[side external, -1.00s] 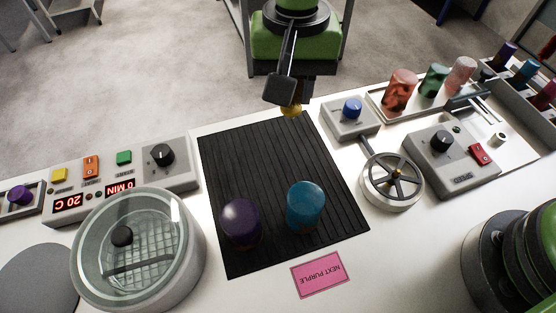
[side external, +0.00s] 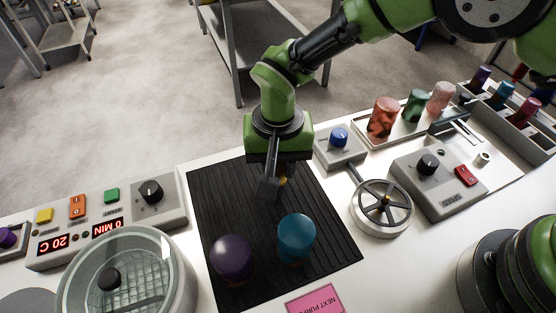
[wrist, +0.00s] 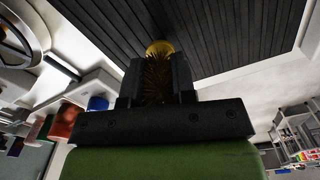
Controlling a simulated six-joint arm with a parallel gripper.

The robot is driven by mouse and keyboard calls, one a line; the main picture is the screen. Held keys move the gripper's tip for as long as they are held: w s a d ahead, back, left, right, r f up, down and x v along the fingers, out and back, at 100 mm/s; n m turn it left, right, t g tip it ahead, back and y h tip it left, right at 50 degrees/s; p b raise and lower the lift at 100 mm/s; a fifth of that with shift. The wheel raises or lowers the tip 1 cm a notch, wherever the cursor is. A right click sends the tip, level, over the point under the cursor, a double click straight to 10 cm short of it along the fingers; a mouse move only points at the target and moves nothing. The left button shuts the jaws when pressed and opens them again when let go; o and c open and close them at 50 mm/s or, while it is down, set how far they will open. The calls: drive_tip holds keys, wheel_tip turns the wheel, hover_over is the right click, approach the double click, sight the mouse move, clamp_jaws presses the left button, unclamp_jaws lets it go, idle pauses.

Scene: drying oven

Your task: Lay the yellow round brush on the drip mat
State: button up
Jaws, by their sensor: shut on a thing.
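The yellow round brush (wrist: 158,47) is between my gripper's fingers in the wrist view, its round yellow end and dark bristles showing. In the side view only a small yellow bit (side external: 283,181) shows; the fingers hide the rest. My gripper (side external: 270,186) is shut on the brush and points down over the far part of the black ribbed drip mat (side external: 215,193). I cannot tell whether the brush touches the mat. The mat also fills the top of the wrist view (wrist: 225,30).
A purple cylinder (side external: 232,258) and a blue cylinder (side external: 296,239) stand on the mat's near part. A glass-lidded round vessel (side external: 128,285) is at left, a handwheel (side external: 384,208) at right. A tray (side external: 369,147) with several coloured pieces lies at back right.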

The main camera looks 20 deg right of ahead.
drive_tip(key=o, duration=0.9)
